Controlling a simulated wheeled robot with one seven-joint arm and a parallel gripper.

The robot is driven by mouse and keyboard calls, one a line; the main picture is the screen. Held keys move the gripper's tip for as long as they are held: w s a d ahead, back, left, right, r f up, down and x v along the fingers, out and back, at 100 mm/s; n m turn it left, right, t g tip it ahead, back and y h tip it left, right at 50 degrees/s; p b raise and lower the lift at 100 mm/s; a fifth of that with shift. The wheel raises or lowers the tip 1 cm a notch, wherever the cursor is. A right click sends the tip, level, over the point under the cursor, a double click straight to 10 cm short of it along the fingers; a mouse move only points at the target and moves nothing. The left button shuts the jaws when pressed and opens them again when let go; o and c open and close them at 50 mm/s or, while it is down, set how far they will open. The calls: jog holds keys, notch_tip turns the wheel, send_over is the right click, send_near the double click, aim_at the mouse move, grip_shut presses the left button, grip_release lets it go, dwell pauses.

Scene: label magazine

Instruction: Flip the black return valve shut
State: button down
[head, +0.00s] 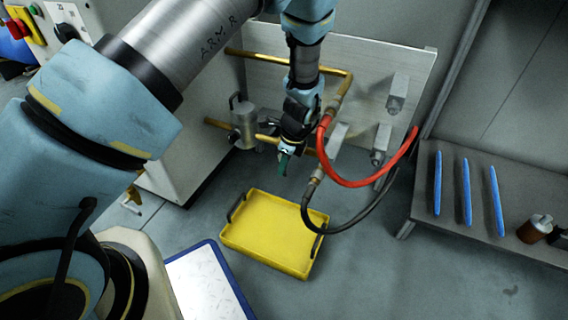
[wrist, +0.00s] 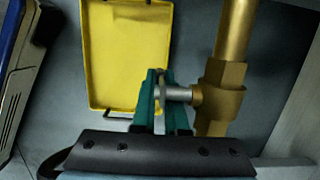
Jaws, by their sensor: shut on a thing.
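The return valve is a brass body (wrist: 222,95) on a brass pipe (wrist: 236,28) in the wrist view, with a short silver stem (wrist: 180,93) pointing left. My gripper (wrist: 160,84) has its green fingers closed around the thin grey handle at the end of that stem. The fingers hide much of the handle, so its full angle is hard to tell. In the head view my gripper (head: 284,164) points down at the lower brass pipe (head: 266,139), beside the black hose (head: 350,222). My wrist hides the valve there.
A yellow tray (head: 265,232) lies on the floor below. A red hose (head: 350,183) loops close to the right of my wrist. A grey panel (head: 395,62) stands behind the pipes. A bench (head: 480,190) with blue rods stands at right.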

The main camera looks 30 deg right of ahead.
jog(key=c, duration=0.9)
grip_release()
jog(key=shift+c, duration=0.2)
jog(key=p+v, duration=0.4)
jog(key=v, duration=0.7)
jog(key=shift+f, duration=0.15)
